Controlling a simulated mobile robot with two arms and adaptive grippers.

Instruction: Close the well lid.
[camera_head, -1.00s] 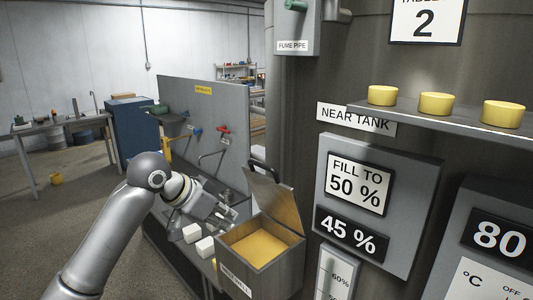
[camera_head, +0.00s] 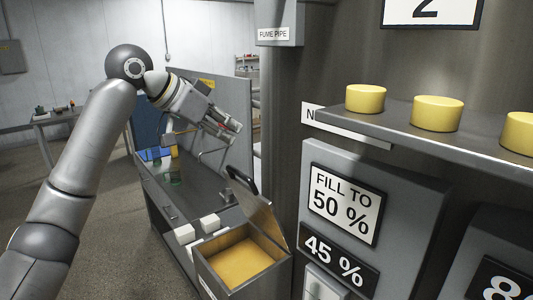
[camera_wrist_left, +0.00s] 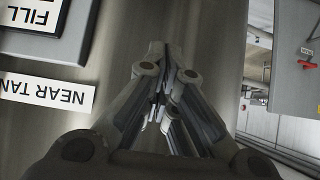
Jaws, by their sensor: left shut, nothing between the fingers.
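The well (camera_head: 232,282) is a grey box holding amber liquid, at the bottom centre of the head view. Its lid (camera_head: 264,217) stands open, tilted up on the right and rear side, with a black handle (camera_head: 241,180) at its top. My left gripper (camera_head: 232,128) is raised in the air above the lid and handle in the picture, apart from both. Its fingers are shut and empty. The left wrist view also shows the shut fingers (camera_wrist_left: 165,95), with the dark tank wall behind them. The lid is not visible there. My right gripper is not in view.
White blocks (camera_head: 210,222) lie on the bench left of the well. The tank with its "FILL TO 50 %" panel (camera_head: 346,203) rises close on the right. A shelf (camera_head: 420,136) with yellow cylinders (camera_head: 437,113) juts out at upper right. A grey back panel (camera_head: 235,95) stands behind the gripper.

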